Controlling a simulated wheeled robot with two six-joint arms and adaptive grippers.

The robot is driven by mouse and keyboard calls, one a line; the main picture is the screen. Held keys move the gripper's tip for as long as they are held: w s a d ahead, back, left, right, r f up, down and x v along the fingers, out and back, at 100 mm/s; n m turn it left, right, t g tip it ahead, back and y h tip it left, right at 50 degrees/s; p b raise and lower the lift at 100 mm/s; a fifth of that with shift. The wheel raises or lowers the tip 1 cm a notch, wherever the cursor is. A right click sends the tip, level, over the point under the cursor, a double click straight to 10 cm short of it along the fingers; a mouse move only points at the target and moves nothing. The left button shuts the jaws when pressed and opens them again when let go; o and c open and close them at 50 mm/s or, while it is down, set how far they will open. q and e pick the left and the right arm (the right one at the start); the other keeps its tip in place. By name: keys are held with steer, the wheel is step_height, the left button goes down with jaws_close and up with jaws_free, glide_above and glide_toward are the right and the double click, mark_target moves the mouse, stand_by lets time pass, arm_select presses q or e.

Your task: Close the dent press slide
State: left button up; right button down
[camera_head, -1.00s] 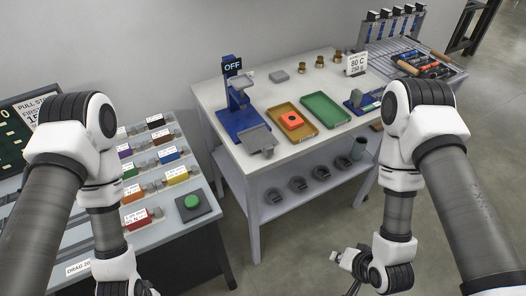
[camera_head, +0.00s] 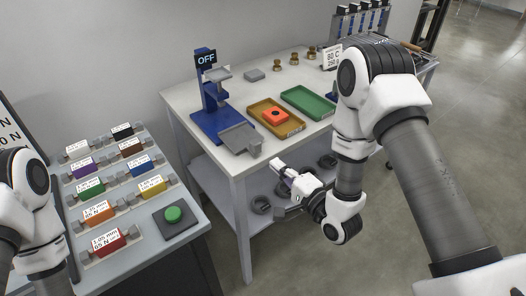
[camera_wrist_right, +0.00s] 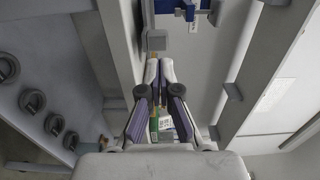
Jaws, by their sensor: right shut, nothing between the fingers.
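The dent press (camera_head: 212,108) is a blue stand with an "OFF" display at the back left of the white table. Its grey slide (camera_head: 239,138) sticks out towards the table's front edge, with a small block at its front end. My right gripper (camera_head: 276,165) is shut and empty, just in front of the table edge and apart from the slide. In the right wrist view the closed fingertips (camera_wrist_right: 160,66) point at a grey block (camera_wrist_right: 157,42), which looks like the slide's end, with blue parts of the press beyond. My left gripper is out of view.
A lower shelf holds dark rings. A bench with coloured samples and a green button (camera_head: 174,214) stands at left.

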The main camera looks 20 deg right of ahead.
steer(key=p, duration=0.1)
glide_toward(243, 139)
steer(key=shift+r, duration=1)
steer(key=b+x, duration=0.2)
steer(key=x, duration=0.7)
steer(key=shift+w+a+f, duration=0.1)
steer(key=shift+w+f, duration=0.05)
steer(key=shift+w, duration=0.35)
steer(key=shift+r, duration=0.3)
